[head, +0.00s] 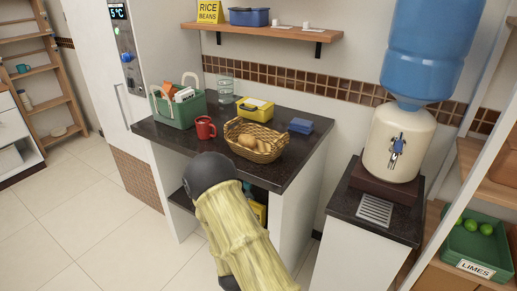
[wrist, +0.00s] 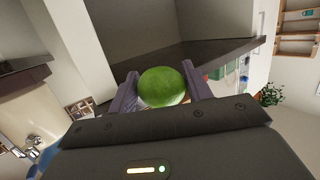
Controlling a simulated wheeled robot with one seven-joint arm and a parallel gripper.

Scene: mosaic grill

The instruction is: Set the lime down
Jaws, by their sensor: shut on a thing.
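The lime (wrist: 163,90), green and rounded, sits between the two grey-purple fingers of my gripper (wrist: 160,82) in the wrist view. The gripper is shut on it. The edge of a dark countertop (wrist: 190,53) shows beyond the fingers. In the head view my yellow-sleeved arm reaches toward the front of the dark counter (head: 287,172); the gripper and the held lime are hidden there. A green crate (head: 475,267) labelled LIMES, with a few limes (head: 471,225) inside, sits on the shelf at the right.
On the counter stand a green caddy (head: 178,114), red mug (head: 205,129), wicker basket (head: 248,152) with brown contents, yellow box (head: 254,108) and blue stack (head: 301,126). Bare counter shows around the blue stack. A water dispenser (head: 398,145) stands on the right-hand stand.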

